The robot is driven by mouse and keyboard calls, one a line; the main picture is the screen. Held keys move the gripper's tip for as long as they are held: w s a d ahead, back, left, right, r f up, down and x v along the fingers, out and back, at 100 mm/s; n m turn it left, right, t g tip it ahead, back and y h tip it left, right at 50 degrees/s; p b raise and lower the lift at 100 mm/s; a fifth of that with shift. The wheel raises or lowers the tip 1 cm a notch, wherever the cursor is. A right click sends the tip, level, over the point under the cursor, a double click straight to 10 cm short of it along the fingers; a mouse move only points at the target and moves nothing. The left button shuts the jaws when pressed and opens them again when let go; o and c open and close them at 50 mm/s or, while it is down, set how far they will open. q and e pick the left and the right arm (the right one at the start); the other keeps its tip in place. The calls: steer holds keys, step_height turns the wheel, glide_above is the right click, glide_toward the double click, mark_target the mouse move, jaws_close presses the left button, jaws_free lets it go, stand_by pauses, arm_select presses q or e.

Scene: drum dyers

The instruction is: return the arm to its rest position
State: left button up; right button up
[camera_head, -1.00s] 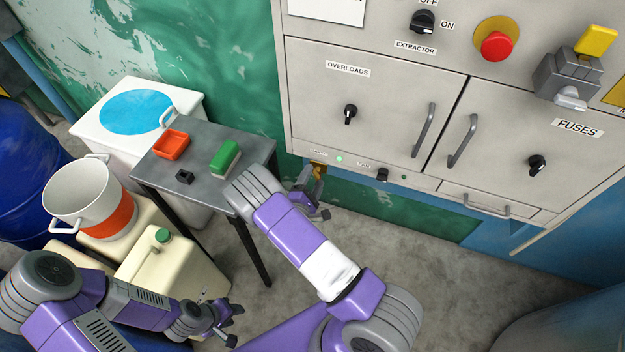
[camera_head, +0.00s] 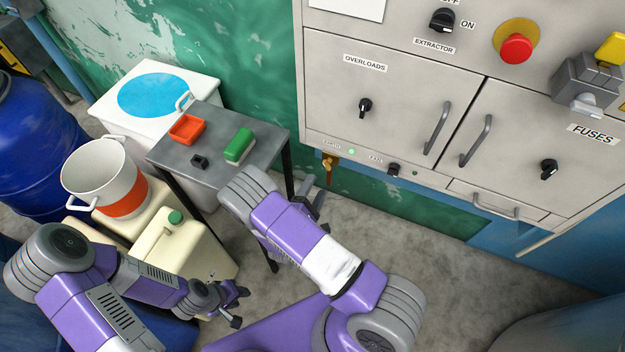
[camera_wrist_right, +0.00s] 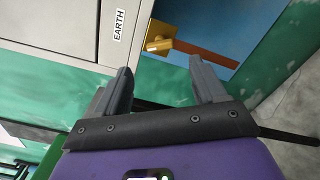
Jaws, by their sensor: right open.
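My right arm reaches up the middle of the head view, purple with a white band. Its gripper (camera_head: 314,198) is partly hidden behind my wrist, between the small table and the cabinet. In the right wrist view the right gripper (camera_wrist_right: 162,75) is open, with nothing between its two dark fingers. A brass fitting (camera_wrist_right: 160,45) lies beyond the fingertips, apart from them; it also shows below the cabinet in the head view (camera_head: 329,167). My left gripper (camera_head: 240,307) is low at the left, its fingers apart and empty, beside the cream canister (camera_head: 190,245).
A grey table (camera_head: 213,165) carries a red tray (camera_head: 187,129), a green-topped block (camera_head: 239,145) and a small black piece (camera_head: 199,161). A white pot (camera_head: 105,178), a blue drum (camera_head: 40,145) and a white tub (camera_head: 125,130) stand left. The grey cabinet (camera_head: 390,75) fills the upper right.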

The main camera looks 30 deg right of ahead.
steer(key=s+d+f+m+g+p, duration=0.1)
steer(key=s+d+f+m+g, duration=0.15)
steer(key=s+g, duration=0.3)
steer(key=s+d+f+m+g, duration=0.1)
steer(key=s+d+f+g, duration=0.15)
steer(key=s+g, duration=0.3)
steer(key=s+a+f+m+g+y+p, duration=0.1)
steer(key=s+a+f+g+y, duration=0.15)
steer(key=s, duration=0.25)
steer(key=s+a+f+m+g+y, duration=0.1)
steer(key=s+a+g+y, duration=0.15)
steer(key=s, duration=0.25)
steer(key=s+a+m+g+y+p, duration=0.1)
steer(key=s+a+m+y+p, duration=0.2)
steer(key=a+y, duration=0.8)
steer(key=w+a+r+m+t+y, duration=0.2)
steer(key=w+a+r+m+t, duration=0.1)
steer(key=w+m+t, duration=0.2)
steer(key=shift+w+a+m+b, duration=0.2)
steer(key=shift+w+m+b, duration=0.15)
steer(key=shift+w+m, duration=0.7)
steer(key=shift+d+m+t, duration=0.4)
steer(key=shift+d+m, duration=0.1)
